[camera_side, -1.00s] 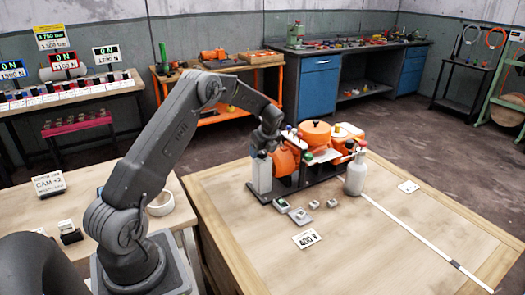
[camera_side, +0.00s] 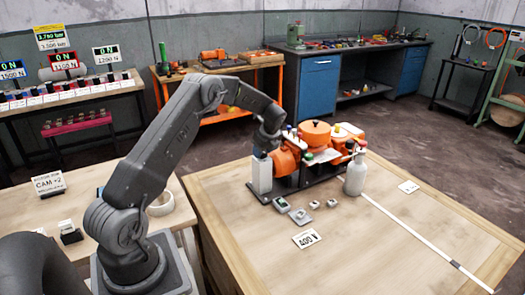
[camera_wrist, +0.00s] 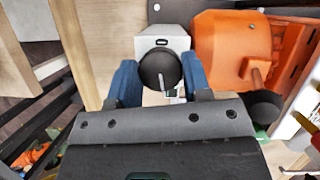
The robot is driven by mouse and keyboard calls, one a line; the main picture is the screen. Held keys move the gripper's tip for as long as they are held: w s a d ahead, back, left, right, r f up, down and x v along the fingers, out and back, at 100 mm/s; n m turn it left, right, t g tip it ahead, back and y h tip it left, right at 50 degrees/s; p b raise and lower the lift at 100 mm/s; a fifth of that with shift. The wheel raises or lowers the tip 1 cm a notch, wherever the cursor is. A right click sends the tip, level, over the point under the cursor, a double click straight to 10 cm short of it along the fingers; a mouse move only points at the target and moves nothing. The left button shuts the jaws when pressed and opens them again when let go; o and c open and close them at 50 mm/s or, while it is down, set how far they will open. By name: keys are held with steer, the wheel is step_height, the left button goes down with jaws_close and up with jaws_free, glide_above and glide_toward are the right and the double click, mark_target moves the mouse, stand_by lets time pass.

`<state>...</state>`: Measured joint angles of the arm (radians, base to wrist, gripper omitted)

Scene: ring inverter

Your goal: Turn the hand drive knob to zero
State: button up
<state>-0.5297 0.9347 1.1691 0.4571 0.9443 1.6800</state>
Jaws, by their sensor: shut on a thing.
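The hand drive knob (camera_wrist: 158,69) is a round black knob on a white box (camera_wrist: 172,38) in the wrist view. A small light mark shows at its lower edge. My gripper (camera_wrist: 159,75) has its two blue fingers at the knob's left and right sides and is shut on it. The scale around the knob is not readable. In the side view, my gripper (camera_side: 259,154) points down onto the top of the upright white box (camera_side: 262,178); the knob is hidden there.
An orange machine (camera_side: 315,135) on a dark base stands right beside the white box. A pale bottle (camera_side: 355,175) is at its right end. Small switch boxes (camera_side: 299,215) and a 400 V card (camera_side: 307,238) lie in front.

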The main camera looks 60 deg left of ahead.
steer(key=n+g, duration=0.1)
steer(key=n, duration=0.2)
steer(key=shift+h, duration=0.3)
steer(key=o, duration=0.9)
steer(key=v, duration=1.4)
steer(key=shift+f, duration=0.1)
